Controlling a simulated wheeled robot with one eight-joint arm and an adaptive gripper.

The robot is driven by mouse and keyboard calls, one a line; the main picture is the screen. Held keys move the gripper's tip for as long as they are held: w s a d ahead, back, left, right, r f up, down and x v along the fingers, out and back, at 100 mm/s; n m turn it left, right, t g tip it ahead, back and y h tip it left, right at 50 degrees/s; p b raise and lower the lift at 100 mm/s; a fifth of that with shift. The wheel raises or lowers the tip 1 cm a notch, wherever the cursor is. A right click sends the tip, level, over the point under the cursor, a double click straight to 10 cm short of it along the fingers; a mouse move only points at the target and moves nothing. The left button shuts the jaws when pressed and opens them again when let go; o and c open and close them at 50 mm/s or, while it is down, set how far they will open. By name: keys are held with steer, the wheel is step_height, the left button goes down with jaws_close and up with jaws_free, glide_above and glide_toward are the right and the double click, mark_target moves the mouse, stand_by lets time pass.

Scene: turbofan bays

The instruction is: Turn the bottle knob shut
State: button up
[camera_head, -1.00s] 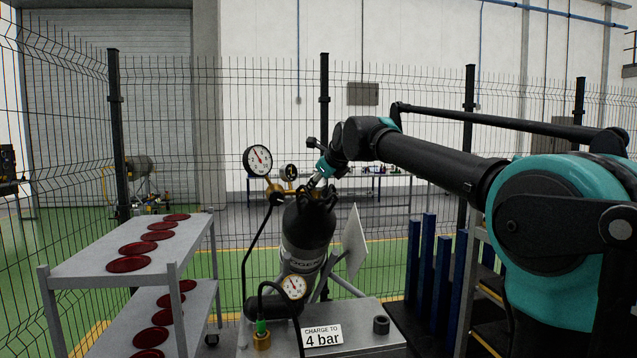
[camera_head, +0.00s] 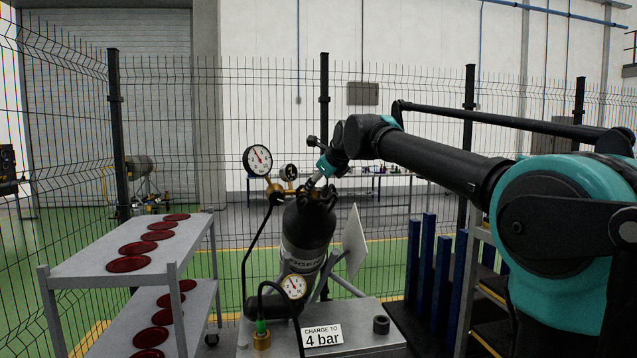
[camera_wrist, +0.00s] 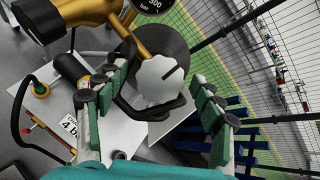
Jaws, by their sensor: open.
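The dark gas bottle (camera_head: 307,240) stands tilted in its cart behind the grey bench top. In the wrist view a pale grey lobed knob (camera_wrist: 160,82) with a dark line on it sits over the round dark bottle top (camera_wrist: 150,45). My gripper (camera_wrist: 157,82) is open, with one green-backed finger left of the knob and the other to its right. Clear gaps show on both sides. In the head view my gripper (camera_head: 316,181) is at the bottle's neck, and the knob cannot be made out there.
A brass regulator (camera_wrist: 85,15) with gauges (camera_head: 257,159) sits beside the knob. A hose and another gauge (camera_head: 293,287) are in front of the bottle. A sign (camera_head: 322,335) reads "CHARGE TO 4 bar". A cart with red discs (camera_head: 72,270) stands left; wire fencing is behind.

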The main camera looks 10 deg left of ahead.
steer(key=v, duration=1.1)
steer(key=shift+d, duration=0.15)
steer(key=shift+s, duration=0.1)
steer(key=s+d+f+n+g+h, duration=0.15)
steer(key=d+f+n, duration=0.3)
steer(key=f, duration=0.65)
steer(key=s+d+f+n+g+h, duration=0.1)
steer(key=s+d+f+n, duration=0.3)
steer(key=f, duration=0.6)
steer(key=s+d+f+n+g+h, duration=0.1)
steer(key=d+f+n, duration=0.45)
steer(key=f, duration=0.55)
steer(key=s+d+f+n+g+h, duration=0.1)
steer(key=s+d+f+n, duration=0.4)
steer(key=s+f, duration=0.5)
steer(key=s+d+f+n+g, duration=0.1)
steer(key=s+d+f+n, duration=0.4)
steer(key=s+f, duration=0.6)
steer(key=shift+f+g+h, duration=0.35)
steer(key=shift+f, duration=0.5)
